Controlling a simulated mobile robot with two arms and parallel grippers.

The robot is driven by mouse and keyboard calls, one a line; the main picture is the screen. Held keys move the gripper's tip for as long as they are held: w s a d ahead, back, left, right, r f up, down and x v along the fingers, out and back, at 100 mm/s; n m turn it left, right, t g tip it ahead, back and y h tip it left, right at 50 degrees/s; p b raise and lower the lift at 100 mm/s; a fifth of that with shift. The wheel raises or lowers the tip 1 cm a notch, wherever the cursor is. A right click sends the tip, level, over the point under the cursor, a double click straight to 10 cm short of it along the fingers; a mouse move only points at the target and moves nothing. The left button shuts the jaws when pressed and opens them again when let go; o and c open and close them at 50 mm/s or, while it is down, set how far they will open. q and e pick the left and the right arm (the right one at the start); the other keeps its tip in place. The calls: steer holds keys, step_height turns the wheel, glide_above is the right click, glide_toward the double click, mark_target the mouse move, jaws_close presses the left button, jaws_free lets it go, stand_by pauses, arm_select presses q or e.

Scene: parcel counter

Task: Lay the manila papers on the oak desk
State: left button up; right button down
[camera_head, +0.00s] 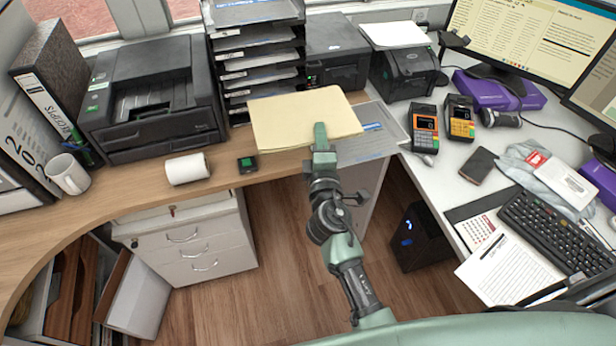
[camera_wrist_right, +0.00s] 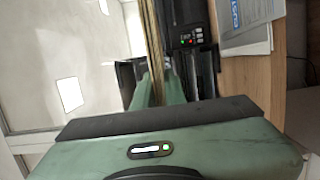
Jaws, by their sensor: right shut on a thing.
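The manila papers (camera_head: 300,115) are a flat, pale yellow stack in the head view, in front of the black stacked trays. My right gripper (camera_head: 321,146) is shut on their near edge. In the right wrist view the papers (camera_wrist_right: 152,40) show edge-on as a thin tan stack between the fingers of my right gripper (camera_wrist_right: 165,90). The oak desk (camera_head: 225,172) runs from the left to below the papers. The papers hide part of the desk's back area, and I cannot tell whether they touch the desk. My left gripper is not in view.
A white mug (camera_head: 68,174) and a black printer (camera_head: 150,95) are at the left. A grey document (camera_head: 372,135) lies right of the papers.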

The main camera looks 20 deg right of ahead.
step_height(320, 180, down, 16)
steer(key=b, duration=0.6)
steer(key=c, duration=1.5)
jaws_free()
steer(key=shift+f, duration=0.2)
steer(key=shift+o, duration=0.2)
steer(key=v, duration=0.7)
steer(key=shift+s+b, duration=0.3)
steer(key=shift+b, duration=0.15)
